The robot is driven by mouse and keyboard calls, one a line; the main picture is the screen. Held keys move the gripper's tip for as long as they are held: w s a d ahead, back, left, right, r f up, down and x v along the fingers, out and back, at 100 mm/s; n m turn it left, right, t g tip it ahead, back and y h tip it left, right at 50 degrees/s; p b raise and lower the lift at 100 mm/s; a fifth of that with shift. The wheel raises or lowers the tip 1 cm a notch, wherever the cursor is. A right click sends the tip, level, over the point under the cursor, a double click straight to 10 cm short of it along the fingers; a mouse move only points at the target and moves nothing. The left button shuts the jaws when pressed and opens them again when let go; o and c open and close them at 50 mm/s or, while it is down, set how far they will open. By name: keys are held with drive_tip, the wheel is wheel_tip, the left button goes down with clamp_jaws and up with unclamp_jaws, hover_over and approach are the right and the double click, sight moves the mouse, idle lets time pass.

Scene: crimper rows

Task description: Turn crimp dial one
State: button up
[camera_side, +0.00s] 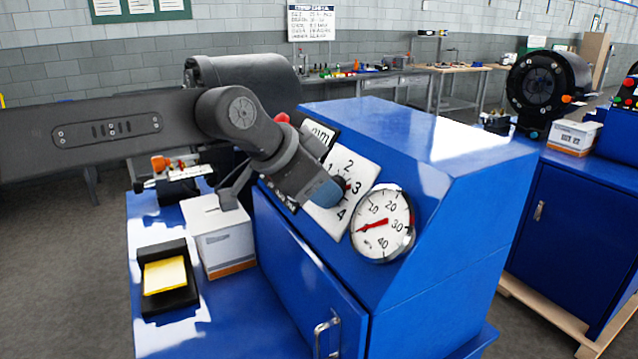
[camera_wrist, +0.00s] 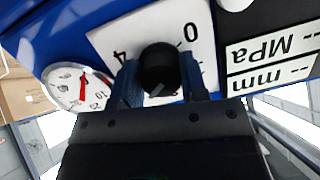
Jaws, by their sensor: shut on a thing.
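The crimp dial is a black knob (camera_wrist: 160,70) on a white numbered plate (camera_side: 361,172), set in the sloped face of a blue crimper cabinet (camera_side: 440,190). My gripper (camera_wrist: 163,80) is shut on the knob, one blue-tipped finger on each side of it. In the side view my gripper (camera_side: 335,188) covers most of the knob and part of the plate. The plate shows numbers such as 2, 3 and 4; where the knob points is hard to tell.
A round gauge (camera_side: 383,223) with a red needle sits right of the plate. An mm/MPa display (camera_wrist: 272,62) is on the plate's other side. A white box (camera_side: 220,238) and a black tray with yellow notes (camera_side: 166,275) stand on the blue bench. A second crimper (camera_side: 545,88) stands behind.

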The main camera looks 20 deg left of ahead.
drive_tip(key=shift+f+m, duration=0.25)
drive_tip(key=shift+m, duration=0.15)
drive_tip(key=o, duration=0.9)
drive_tip(key=shift+r, duration=0.1)
drive_tip(key=v, duration=1.3)
drive_tip(key=shift+s+r, duration=0.2)
drive_tip(key=shift+r, duration=0.1)
drive_tip(key=shift+a, duration=0.1)
